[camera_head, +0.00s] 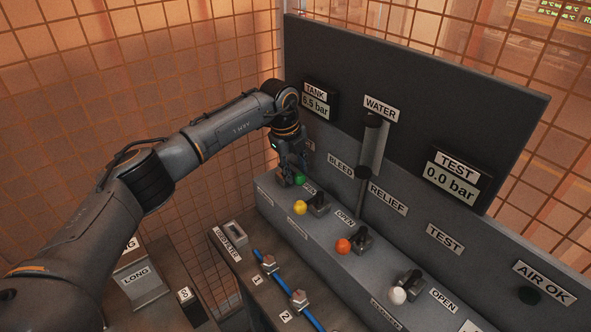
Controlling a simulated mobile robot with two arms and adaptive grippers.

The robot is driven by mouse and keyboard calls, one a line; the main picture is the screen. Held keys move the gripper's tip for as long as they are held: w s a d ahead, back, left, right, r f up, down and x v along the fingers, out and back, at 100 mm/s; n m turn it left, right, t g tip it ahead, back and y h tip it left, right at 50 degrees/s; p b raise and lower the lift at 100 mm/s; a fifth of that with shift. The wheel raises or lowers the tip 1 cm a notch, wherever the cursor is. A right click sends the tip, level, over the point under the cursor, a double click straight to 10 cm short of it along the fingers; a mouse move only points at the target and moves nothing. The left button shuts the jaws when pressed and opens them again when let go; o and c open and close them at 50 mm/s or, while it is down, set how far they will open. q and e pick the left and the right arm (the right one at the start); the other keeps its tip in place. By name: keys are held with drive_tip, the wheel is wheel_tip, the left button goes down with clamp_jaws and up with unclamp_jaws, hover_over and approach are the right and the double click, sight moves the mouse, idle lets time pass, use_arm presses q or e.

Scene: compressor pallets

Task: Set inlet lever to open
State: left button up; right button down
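A row of levers with coloured ball knobs sits on the grey ledge of the panel. The knobs are green (299,180), yellow (300,207), orange (343,246) and white (398,295). OPEN labels (345,217) stand beside levers. I cannot read which lever is named inlet; the small front labels are too slanted. My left gripper (288,178) points down at the far left end of the row, right beside the green knob. Its fingers are dark and partly hidden, so I cannot tell whether they touch or grip the lever. My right gripper is out of view.
The tank display (316,100) reads 6.5 bar and the test display (452,180) reads 0.0 bar. A vertical water gauge (374,147) stands behind the levers. A blue hose (312,318) with fittings runs in front. Wire mesh (230,60) closes the back left.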

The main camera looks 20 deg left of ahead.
use_arm(q)
drive_tip(key=shift+a+r, duration=0.25)
drive_tip(key=shift+r, duration=0.2)
wheel_tip(320, 180, up, 11)
drive_tip(key=s, duration=0.2)
drive_tip(key=shift+a, duration=0.4)
drive_tip(key=shift+f, duration=0.15)
